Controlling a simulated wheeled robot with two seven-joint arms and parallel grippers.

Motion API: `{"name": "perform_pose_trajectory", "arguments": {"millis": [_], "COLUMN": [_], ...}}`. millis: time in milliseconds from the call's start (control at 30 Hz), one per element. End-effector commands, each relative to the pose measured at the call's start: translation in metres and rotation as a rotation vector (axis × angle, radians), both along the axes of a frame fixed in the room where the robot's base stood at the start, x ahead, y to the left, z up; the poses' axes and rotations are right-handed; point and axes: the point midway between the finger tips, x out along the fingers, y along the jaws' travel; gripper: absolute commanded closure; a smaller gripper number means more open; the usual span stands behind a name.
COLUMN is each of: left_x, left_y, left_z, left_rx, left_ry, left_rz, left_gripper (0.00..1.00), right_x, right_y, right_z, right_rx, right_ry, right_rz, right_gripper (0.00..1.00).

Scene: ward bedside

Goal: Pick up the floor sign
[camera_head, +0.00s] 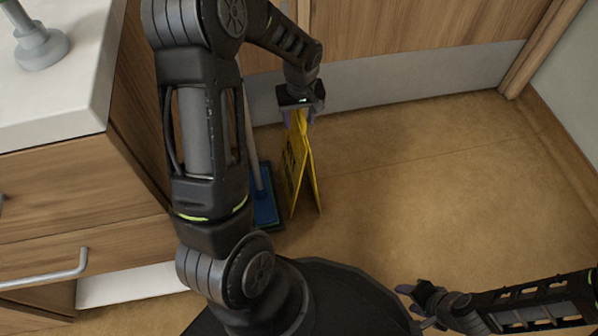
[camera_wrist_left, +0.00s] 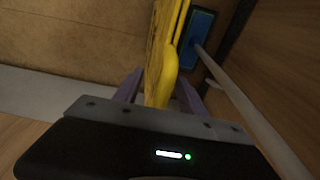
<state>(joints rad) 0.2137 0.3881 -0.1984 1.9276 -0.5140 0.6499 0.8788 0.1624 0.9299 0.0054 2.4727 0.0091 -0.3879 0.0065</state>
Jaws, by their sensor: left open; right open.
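The yellow floor sign (camera_head: 297,168) stands upright on the brown floor like a folded A-frame, close to the cabinet's side. My left gripper (camera_head: 299,116) is above it, with its fingers down at the sign's top edge. In the left wrist view the top of the sign (camera_wrist_left: 163,85) sits between the two purple fingers of my left gripper (camera_wrist_left: 159,92), which are open with the sign between them. Whether a finger touches the sign cannot be told. My right gripper (camera_head: 418,301) is low at the bottom right, open and empty, far from the sign.
A blue mop head (camera_head: 264,196) with a pale pole stands right beside the sign; the pole (camera_wrist_left: 240,100) also shows in the left wrist view. A wooden cabinet (camera_head: 75,195) with a white top is at left. Wooden doors (camera_head: 415,45) close off the back. Floor to the right is clear.

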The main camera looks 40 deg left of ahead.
Motion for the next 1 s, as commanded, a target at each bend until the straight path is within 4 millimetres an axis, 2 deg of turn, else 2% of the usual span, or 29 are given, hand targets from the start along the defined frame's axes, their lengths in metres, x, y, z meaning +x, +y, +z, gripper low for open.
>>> {"name": "perform_pose_trajectory", "arguments": {"millis": [33,100,700,1000], "left_x": [0.0005,0.0009,0.001,0.001], "left_y": [0.0007,0.0011,0.0011,0.0011], "left_z": [-0.0071,-0.0094,-0.0086,-0.0086], "left_rx": [0.0,0.001,0.0,0.0], "left_ry": [0.0,-0.001,-0.001,-0.001], "left_rz": [0.0,0.001,0.0,0.0], "left_gripper": [0.52,0.52,0.52,0.77], "right_x": [0.0006,0.001,0.0012,0.0012], "right_y": [0.0002,0.0002,0.0002,0.0001], "right_z": [-0.0046,-0.005,-0.0038,-0.0039], "right_rx": [0.0,-0.001,-0.001,-0.001], "right_ry": [-0.002,-0.003,-0.003,-0.003], "right_rz": [-0.001,-0.001,-0.001,-0.001], "right_gripper": [0.52,0.52,0.52,0.52]}}
